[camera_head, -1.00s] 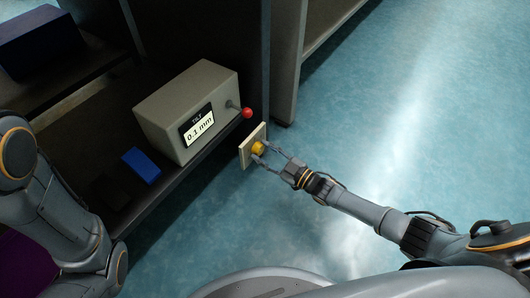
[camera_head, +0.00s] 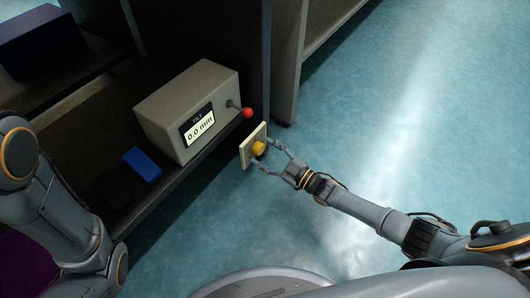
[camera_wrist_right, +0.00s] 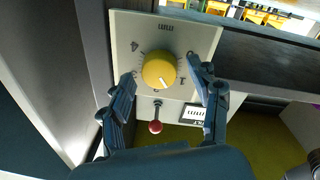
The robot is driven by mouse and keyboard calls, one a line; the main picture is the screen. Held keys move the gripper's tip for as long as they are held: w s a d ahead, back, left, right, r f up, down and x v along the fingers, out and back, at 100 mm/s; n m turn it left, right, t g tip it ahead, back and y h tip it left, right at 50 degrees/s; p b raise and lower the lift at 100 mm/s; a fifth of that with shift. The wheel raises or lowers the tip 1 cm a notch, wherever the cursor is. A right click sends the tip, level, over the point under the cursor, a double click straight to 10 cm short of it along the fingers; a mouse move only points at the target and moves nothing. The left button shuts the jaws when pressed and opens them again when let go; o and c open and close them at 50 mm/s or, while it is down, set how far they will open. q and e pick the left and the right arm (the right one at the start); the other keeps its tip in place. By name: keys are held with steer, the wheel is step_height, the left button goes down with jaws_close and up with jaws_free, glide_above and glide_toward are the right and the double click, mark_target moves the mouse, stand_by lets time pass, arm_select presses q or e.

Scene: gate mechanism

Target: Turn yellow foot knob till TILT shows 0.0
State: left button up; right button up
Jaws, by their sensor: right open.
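The yellow foot knob (camera_head: 258,148) sits on a pale plate (camera_head: 246,153) on the side of the shelf unit. In the right wrist view the knob (camera_wrist_right: 159,72) is round with a light pointer mark toward its lower right, inside a ring of dial marks. My right gripper (camera_head: 266,158) is open, its fingers on either side of the knob; the right wrist view shows the fingers (camera_wrist_right: 162,82) apart from it. The TILT display (camera_head: 198,130) on the beige box reads 0.0 mm. My left gripper is out of view; only part of my left arm shows.
The beige box (camera_head: 180,95) stands on the shelf and has a lever with a red ball (camera_head: 247,113) close above the plate. The floor (camera_head: 420,100) on the right is clear.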

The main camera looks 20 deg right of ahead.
steer(key=v, duration=1.1)
steer(key=shift+s+d, duration=0.2)
steer(key=shift+s, duration=0.05)
stand_by(0.9)
